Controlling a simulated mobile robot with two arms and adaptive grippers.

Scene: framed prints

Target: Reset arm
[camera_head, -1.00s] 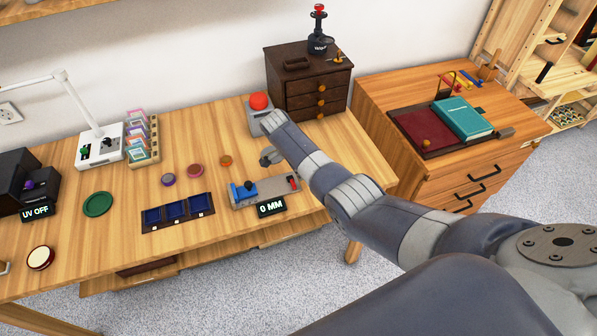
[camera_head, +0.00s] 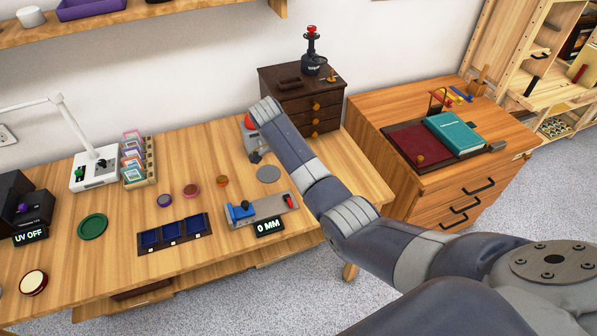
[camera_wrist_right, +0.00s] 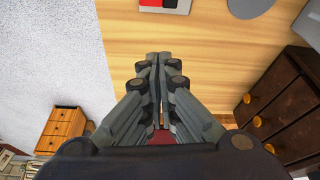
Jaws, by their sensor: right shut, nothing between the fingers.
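My right arm comes in from the right in the head view and reaches over the wooden table. Its gripper (camera_head: 256,157) hangs below the wrist, in front of the grey box with the red button (camera_head: 248,123), which the wrist partly hides. In the right wrist view the gripper (camera_wrist_right: 158,58) has its fingers together with nothing between them, above the bare wood. A grey disc (camera_head: 268,174) lies on the table just in front of the gripper and also shows in the right wrist view (camera_wrist_right: 250,6). My left gripper is not in view.
A dark drawer chest (camera_head: 325,118) stands behind the arm. The blue-and-grey gauge (camera_head: 262,210) and a tray with blue compartments (camera_head: 158,246) lie nearer the front. A lamp (camera_head: 95,165) and card rack (camera_head: 138,165) stand left. A cabinet (camera_head: 400,190) stands right.

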